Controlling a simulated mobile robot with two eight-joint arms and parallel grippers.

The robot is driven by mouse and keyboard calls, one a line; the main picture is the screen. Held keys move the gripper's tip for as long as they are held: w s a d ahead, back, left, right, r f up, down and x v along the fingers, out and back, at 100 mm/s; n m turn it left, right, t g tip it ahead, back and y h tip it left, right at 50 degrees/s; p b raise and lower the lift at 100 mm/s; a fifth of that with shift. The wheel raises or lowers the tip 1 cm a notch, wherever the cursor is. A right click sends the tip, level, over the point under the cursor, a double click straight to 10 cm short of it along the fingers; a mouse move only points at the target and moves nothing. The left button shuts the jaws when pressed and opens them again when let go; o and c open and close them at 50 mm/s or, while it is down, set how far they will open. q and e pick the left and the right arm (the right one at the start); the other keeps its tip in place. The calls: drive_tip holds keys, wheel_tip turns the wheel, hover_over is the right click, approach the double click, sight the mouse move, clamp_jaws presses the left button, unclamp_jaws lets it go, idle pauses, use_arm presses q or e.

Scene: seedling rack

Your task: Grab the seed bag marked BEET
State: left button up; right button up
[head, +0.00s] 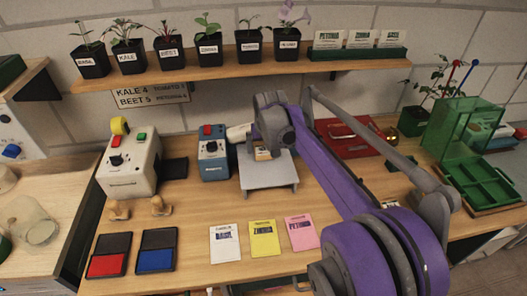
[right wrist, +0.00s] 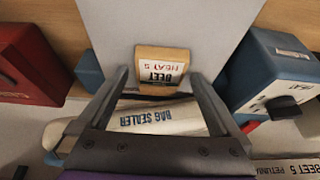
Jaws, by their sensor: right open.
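The seed bag marked BEET (right wrist: 162,66) is a small tan packet with a white label, seen in the right wrist view against a pale grey plate. My right gripper (right wrist: 159,76) is open, with one fingertip on each side of the bag. I cannot tell whether the fingers touch it. In the head view the right gripper (head: 270,143) is mostly hidden by its own wrist. My left gripper is not in view.
A white bag sealer (right wrist: 160,120) lies close under the right gripper. A blue box with a dial (head: 213,160) stands just left of the stand, a red case (head: 348,140) to the right. White, yellow (head: 264,238) and pink packets lie in front. Potted seedlings line the shelf (head: 230,70).

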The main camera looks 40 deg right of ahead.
drive_tip(key=shift+w+f, duration=0.1)
drive_tip(key=shift+f, duration=0.15)
drive_tip(key=c, duration=1.4)
drive_tip(key=shift+r, duration=0.15)
